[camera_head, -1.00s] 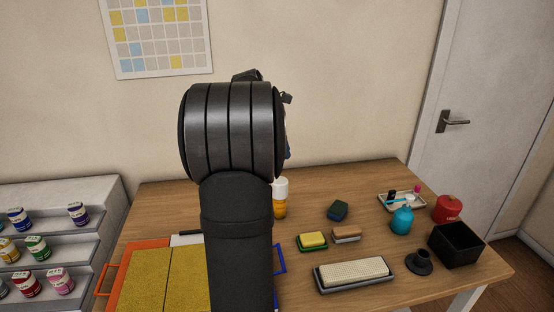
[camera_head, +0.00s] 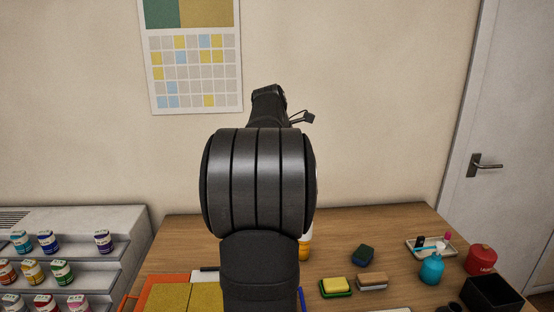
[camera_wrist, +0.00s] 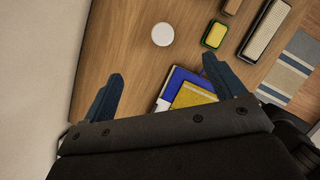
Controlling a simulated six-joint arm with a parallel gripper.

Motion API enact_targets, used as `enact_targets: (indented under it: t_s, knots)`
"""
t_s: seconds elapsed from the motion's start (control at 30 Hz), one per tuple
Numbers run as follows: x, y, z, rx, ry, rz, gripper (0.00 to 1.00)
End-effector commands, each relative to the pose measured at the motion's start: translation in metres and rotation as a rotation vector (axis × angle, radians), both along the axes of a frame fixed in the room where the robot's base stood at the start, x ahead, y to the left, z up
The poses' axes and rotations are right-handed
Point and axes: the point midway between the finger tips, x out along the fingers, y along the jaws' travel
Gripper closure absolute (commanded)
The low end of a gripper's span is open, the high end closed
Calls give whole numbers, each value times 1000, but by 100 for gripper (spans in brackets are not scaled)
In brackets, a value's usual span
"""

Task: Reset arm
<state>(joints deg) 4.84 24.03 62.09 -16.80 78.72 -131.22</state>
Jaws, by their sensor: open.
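My gripper (camera_wrist: 163,90) shows in the wrist view with its two blue fingers spread wide apart and nothing between them. It is above the wooden table (camera_wrist: 130,50), apart from the things on it. In the head view my own dark arm stands upright in the middle and hides the gripper's fingers. A round white top (camera_wrist: 162,34) shows on the table beyond the fingers.
A yellow sponge in a green tray (camera_head: 336,287), a brown brush (camera_head: 372,282), a teal bottle (camera_head: 432,268), a red tin (camera_head: 481,260) and a black box (camera_head: 492,293) stand at the right. Stepped shelves with paint jars (camera_head: 62,271) are at the left.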

Motion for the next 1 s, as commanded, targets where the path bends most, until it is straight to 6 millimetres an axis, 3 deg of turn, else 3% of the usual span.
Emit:
enact_targets:
  t_s: [0.7,1.0]
  knots:
    - [30,-40,-123,1,4,-1,12]
    - [38,-51,-154,0,2,-1,12]
